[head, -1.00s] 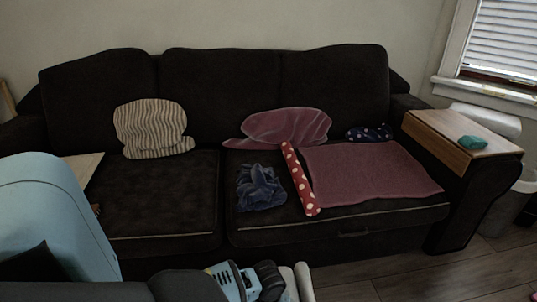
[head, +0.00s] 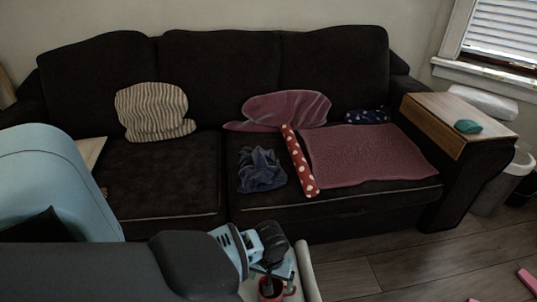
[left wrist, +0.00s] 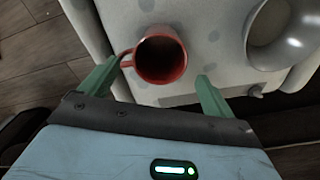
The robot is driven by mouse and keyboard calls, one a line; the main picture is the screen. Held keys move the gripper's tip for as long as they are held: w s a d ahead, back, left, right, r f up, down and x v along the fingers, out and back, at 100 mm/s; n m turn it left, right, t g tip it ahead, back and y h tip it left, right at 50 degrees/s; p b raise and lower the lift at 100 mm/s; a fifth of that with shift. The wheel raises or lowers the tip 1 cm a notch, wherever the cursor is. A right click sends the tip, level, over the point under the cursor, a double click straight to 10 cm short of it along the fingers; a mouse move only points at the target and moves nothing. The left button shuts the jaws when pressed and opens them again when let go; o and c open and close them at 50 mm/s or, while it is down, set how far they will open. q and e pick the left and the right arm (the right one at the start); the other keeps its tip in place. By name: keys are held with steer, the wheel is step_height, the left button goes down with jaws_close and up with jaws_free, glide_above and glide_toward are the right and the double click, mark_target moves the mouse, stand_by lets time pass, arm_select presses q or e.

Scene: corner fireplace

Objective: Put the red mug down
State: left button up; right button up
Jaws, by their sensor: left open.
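The red mug (left wrist: 160,54) is upright in the left wrist view, seen from above, on a pale surface with grey spots (left wrist: 200,18). Its inside looks dark and its handle points left, close to the left finger. My left gripper (left wrist: 157,73) is open, with one green finger on each side of the mug's near side. A gap shows between the mug and the right finger. In the head view my left gripper (head: 268,262) points down over the red mug (head: 267,291), which is partly hidden and cut by the bottom edge. My right gripper is not in view.
A shiny grey round dish (left wrist: 285,35) stands right of the mug on the same surface. A dark sofa (head: 170,180) lies beyond, with a striped cushion (head: 152,112), a blue cloth (head: 262,170) and a polka-dot roll (head: 298,160). Wooden floor (head: 420,260) is open at right.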

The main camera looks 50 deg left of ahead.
arm_select(q)
step_height(320, 180, up, 4)
steer(key=shift+r+p, duration=0.1)
steer(key=shift+p, duration=0.5)
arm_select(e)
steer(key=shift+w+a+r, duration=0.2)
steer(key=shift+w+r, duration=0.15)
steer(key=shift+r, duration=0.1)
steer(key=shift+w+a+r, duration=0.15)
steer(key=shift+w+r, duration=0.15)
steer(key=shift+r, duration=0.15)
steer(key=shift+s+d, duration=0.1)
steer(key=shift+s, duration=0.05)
